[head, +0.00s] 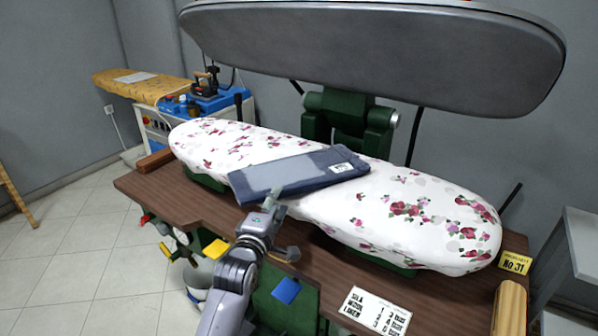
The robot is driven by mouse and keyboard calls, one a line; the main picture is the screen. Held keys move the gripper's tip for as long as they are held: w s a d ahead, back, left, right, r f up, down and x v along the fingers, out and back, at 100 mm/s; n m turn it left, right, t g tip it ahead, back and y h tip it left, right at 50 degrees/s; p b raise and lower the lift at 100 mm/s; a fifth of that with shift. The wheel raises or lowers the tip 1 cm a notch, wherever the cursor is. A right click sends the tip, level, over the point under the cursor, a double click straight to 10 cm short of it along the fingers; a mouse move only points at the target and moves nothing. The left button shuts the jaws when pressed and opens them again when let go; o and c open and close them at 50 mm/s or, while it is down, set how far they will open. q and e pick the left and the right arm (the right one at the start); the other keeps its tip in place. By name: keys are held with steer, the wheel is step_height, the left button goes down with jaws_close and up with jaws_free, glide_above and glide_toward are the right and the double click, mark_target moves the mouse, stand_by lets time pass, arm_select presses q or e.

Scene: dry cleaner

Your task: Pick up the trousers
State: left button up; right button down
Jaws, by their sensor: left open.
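The folded dark blue-grey trousers (295,174) lie flat across the middle of the floral pressing board (420,215), with a pale label near their right end. My left gripper (276,198) comes up from below and is open at the front edge of the trousers. Its fingers overlap the trousers' lower edge in the picture; I cannot tell whether they touch. No cloth is visibly held. My right gripper is not in view.
The grey upper press plate (380,50) hangs raised over the board. A brown wooden table (150,190) carries the press, with a white label card (376,311) and yellow sign (515,262) at right. An ironing board (135,84) stands behind left.

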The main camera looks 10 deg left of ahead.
mark_target(279, 198)
arm_select(q)
steer(key=w, duration=0.3)
steer(key=shift+w+f, duration=0.15)
steer(key=shift+c, duration=0.5)
jaws_close()
stand_by(0.4)
